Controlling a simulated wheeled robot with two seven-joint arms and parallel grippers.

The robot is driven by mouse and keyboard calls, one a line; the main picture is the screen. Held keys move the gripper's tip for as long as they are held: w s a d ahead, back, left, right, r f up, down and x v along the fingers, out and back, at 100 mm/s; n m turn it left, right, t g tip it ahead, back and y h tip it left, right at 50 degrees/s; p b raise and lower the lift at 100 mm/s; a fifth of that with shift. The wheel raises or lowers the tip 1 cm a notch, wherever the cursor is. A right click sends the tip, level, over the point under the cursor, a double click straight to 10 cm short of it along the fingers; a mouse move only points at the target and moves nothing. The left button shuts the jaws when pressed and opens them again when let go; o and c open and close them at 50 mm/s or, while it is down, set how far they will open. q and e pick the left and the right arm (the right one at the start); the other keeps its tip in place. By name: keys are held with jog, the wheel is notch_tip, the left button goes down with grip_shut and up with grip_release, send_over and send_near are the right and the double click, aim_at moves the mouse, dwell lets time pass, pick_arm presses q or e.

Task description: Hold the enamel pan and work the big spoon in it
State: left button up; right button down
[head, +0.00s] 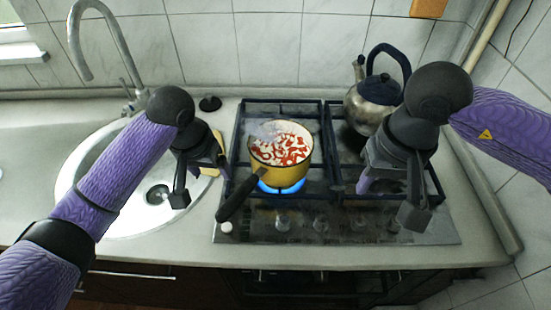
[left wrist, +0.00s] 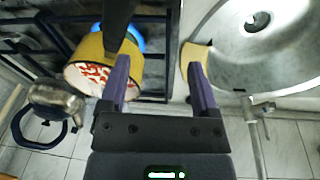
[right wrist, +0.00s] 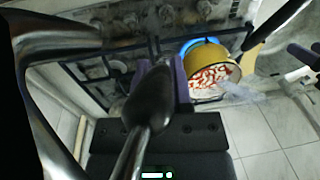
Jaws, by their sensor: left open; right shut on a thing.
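The yellow enamel pan (head: 282,178) holds red and white food and sits over a lit blue flame. Its dark handle (head: 237,198) points to the front left. My left gripper (head: 201,186) is open and empty, left of the handle. In the left wrist view the handle (left wrist: 118,22) shows just beyond one fingertip. My right gripper (head: 388,200) is right of the pan, apart from it.
A steel kettle (head: 368,112) with a dark handle stands behind my right gripper. The sink (head: 95,190) and its tap (head: 78,45) lie to the left. Something yellow (head: 213,145) lies between sink and hob. Knobs (head: 320,223) line the hob's front.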

aim_at(229, 206)
pick_arm(q)
jog(key=s+d+r+m, duration=0.1)
jog(key=s+d+r+m+g, duration=0.1)
jog(key=s, duration=0.1)
jog(key=s+d+r+m+y, duration=0.1)
jog(key=shift+s+d+m+g, duration=0.2)
jog(key=shift+d+m+g, duration=0.1)
jog(key=shift+s+f, duration=0.1)
jog(key=shift+f, duration=0.2)
notch_tip(229, 206, down, 11)
jog(key=shift+f, duration=0.1)
grip_shut()
dwell(0.8)
